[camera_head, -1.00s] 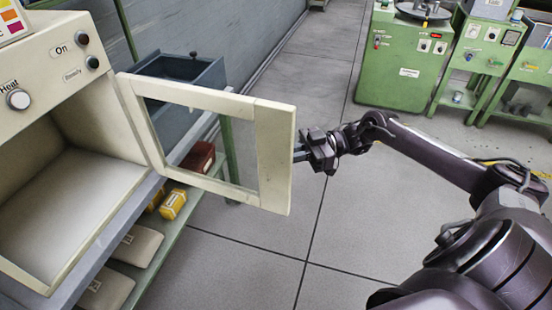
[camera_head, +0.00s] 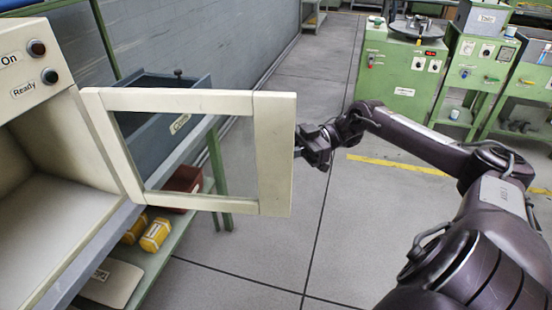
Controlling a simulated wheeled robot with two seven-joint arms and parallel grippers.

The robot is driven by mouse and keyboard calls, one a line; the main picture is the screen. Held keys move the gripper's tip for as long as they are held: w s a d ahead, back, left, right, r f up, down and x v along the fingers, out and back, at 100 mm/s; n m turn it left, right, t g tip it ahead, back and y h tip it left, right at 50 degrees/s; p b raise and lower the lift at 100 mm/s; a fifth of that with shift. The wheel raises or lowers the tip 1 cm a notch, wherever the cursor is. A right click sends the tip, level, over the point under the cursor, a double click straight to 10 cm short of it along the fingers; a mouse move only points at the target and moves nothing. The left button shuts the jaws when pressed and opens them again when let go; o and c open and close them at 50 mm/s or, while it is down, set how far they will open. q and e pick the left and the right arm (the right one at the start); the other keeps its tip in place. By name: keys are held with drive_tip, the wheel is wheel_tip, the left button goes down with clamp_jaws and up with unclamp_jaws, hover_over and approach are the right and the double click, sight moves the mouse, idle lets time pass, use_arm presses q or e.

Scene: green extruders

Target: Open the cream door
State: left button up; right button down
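The cream door (camera_head: 274,155) is a framed panel with a clear window, hinged on its left side to the cream oven-like box (camera_head: 50,225). It stands swung wide open, and the empty inside of the box shows. My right gripper (camera_head: 300,150) is at the door's free right edge, at about mid height. Its fingertips reach the edge or just behind it, and I cannot tell whether they grip it. My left gripper is not in view.
A shelf under the box holds yellow boxes (camera_head: 155,234), a red bin (camera_head: 183,188) and a flat pale item (camera_head: 112,283). A dark blue-grey bin (camera_head: 180,120) stands behind the door. Green machines (camera_head: 400,70) stand at the back right. The floor right of the door is clear.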

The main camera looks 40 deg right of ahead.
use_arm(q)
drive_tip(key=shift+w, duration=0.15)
use_arm(e)
drive_tip(key=c, duration=1.5)
unclamp_jaws()
drive_tip(key=shift+w+a, duration=0.1)
drive_tip(key=shift+c, duration=0.2)
